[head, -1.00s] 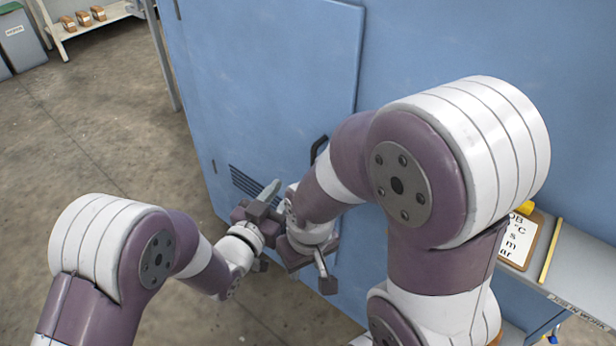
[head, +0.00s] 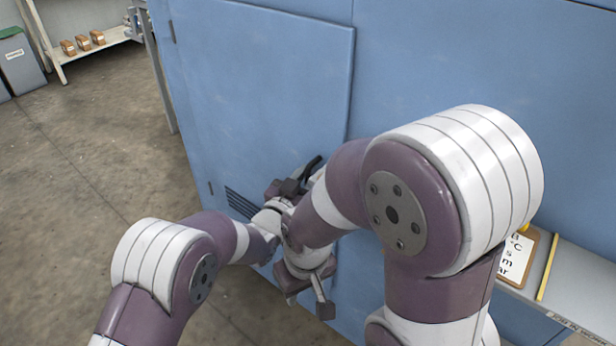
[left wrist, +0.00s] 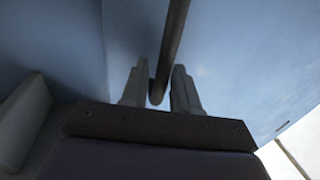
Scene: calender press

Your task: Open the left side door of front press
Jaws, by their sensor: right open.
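The blue side door (head: 265,90) of the front press fills the upper middle of the head view, with hinges at its left edge and a vent low down. It looks flush with the press. Its black handle (head: 313,165) is partly hidden by my left gripper (head: 288,188), which is at the handle. In the left wrist view the handle (left wrist: 172,45) runs between the two fingers of my left gripper (left wrist: 158,88). The fingers are apart, with a gap at least on the right side. My right gripper (head: 312,287) is open and empty, lower, in front of the door's lower right part.
A grey bench (head: 580,285) with a clipboard (head: 519,255) and a yellow stick (head: 548,266) stands at the right. A shelf (head: 100,42) with several small boxes and a grey bin (head: 20,60) are at the far left. The floor left of the press is clear.

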